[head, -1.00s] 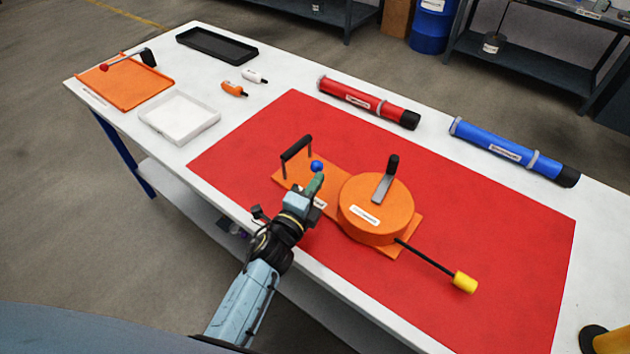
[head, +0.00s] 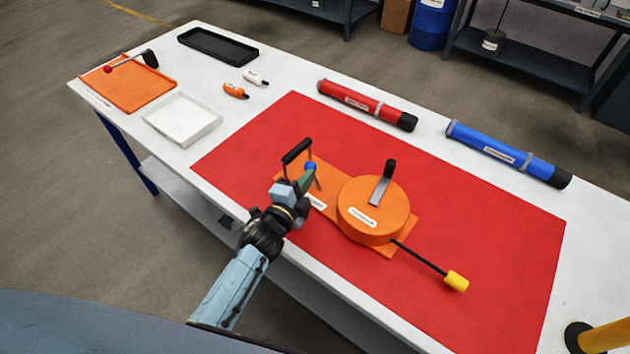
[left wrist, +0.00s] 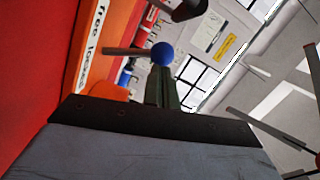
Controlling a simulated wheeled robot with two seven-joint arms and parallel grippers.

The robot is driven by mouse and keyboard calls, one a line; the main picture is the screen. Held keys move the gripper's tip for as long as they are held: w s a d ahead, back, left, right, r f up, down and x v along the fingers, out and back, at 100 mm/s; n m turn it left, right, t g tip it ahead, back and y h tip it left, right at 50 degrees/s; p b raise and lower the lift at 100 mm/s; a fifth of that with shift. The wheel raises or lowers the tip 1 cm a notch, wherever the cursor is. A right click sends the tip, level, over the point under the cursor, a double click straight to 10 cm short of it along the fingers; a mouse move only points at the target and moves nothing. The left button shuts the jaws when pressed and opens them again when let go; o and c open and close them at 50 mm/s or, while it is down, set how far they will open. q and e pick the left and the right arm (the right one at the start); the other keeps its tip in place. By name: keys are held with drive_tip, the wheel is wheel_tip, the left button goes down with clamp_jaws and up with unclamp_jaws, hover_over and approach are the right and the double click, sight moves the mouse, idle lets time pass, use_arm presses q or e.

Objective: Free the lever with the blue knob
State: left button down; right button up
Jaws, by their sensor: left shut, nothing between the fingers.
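The blue knob (head: 310,167) sits beside the black carry handle (head: 296,151), at the left end of the orange pump base (head: 325,190). In the left wrist view the knob (left wrist: 162,53) is on the end of a thin rod that runs left towards a labelled orange strip (left wrist: 92,45). My left gripper (head: 307,179) is shut and empty. Its dark green fingers also show in the left wrist view (left wrist: 161,88), their tips right by the knob; whether they touch it I cannot tell. My right gripper is not in view.
The orange drum (head: 373,208) with its upright crank stands right of the knob. A black rod with a yellow end (head: 456,281) sticks out at front right. Red (head: 367,104) and blue (head: 508,154) tubes lie behind. The red mat (head: 480,230) is clear at right.

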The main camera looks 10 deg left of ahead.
use_arm(q)
drive_tip(key=shift+s+d, duration=0.3)
drive_tip(key=shift+s, duration=0.1)
drive_tip(key=s+d, duration=0.1)
drive_tip(key=s+p, duration=0.1)
drive_tip(key=shift+s+d+r, duration=0.35)
drive_tip(key=shift+d, duration=0.05)
drive_tip(key=v, duration=1)
drive_tip(key=shift+a, duration=0.15)
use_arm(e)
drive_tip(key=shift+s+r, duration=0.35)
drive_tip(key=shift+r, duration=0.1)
